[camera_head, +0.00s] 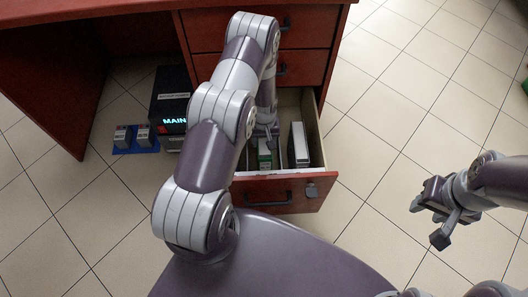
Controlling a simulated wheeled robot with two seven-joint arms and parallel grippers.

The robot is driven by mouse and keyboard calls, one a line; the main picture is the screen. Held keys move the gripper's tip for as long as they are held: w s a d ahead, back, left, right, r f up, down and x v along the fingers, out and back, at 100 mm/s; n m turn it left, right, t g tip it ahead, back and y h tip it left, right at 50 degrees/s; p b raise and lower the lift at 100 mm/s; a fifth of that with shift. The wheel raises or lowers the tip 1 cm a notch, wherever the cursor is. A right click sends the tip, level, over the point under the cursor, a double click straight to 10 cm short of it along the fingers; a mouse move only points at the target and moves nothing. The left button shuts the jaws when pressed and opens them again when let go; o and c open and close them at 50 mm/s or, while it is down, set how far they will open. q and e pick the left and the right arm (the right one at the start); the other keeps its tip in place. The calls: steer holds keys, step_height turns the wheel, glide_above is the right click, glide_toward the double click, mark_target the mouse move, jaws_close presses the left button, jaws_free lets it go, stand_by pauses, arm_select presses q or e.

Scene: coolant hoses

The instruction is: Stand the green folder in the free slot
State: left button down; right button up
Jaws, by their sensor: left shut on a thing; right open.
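The bottom drawer (280,193) of the red desk is pulled out and has upright compartments inside. My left gripper (265,132) reaches down into it and is shut on the green folder (264,157). The folder is upright in the left part of the drawer, with its lower part hidden by the drawer front. I cannot tell whether it touches the drawer floor. A white folder (299,146) stands upright to its right, with a gap between them. My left arm covers the drawer's left side. My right gripper (436,213) is open and empty, over the floor at the right.
The red desk (120,8) spans the back, with closed drawers (308,66) above the open one. A black box (172,97) with a lit "MAIN" sign stands left of it. Two small grey units (122,137) sit on a blue mat (124,150). The tiled floor at right is clear.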

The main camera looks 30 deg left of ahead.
arm_select(q)
steer(key=shift+f+b, duration=0.7)
steer(key=shift+f, duration=1.25)
steer(key=shift+f, duration=0.2)
steer(key=shift+c, duration=2.1)
jaws_free()
steer(key=shift+r, duration=0.1)
